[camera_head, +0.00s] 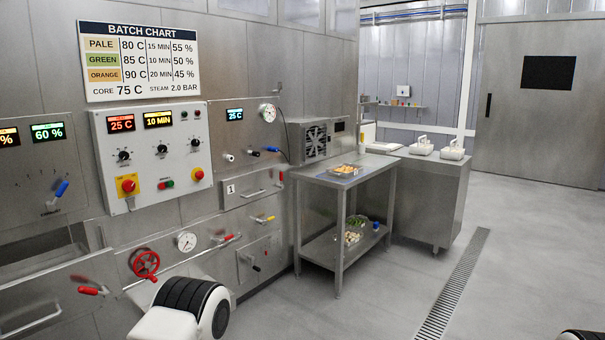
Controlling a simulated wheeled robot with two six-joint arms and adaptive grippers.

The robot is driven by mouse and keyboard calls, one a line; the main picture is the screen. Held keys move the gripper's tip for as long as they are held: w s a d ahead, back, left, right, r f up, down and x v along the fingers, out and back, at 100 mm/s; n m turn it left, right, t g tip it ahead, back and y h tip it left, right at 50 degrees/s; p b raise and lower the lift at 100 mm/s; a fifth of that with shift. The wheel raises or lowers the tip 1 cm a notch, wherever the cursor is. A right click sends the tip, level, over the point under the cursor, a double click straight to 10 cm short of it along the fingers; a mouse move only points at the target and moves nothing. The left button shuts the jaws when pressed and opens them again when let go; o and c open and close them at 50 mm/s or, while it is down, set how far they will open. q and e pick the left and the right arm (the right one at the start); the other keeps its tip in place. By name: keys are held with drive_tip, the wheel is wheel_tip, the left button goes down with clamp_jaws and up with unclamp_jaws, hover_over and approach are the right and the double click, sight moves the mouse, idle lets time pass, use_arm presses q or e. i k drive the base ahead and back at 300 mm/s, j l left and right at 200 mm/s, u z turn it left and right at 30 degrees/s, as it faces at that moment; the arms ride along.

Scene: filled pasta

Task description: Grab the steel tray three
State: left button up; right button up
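A shallow tray with orange-yellow pieces (345,170) sits on the top of a steel table (312,178). On the table's lower shelf are pale pieces (352,237) and green pieces (358,221), apparently in trays whose edges are too small to make out. No number three is readable on any tray. A white and black part of my arm (190,305) shows at the bottom left, and a small dark part of mine shows at the bottom right corner. Neither gripper is in view.
A wall of steel machines with a control panel (153,150), red handwheel (144,263) and levers runs along the left. A steel counter (430,195) with white containers (452,150) stands behind the table. The floor (530,270) right of the drain grate (455,285) is clear.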

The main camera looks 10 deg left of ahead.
sight(343, 170)
drive_tip(key=i+u, duration=0.25)
drive_tip(key=i, duration=2.05)
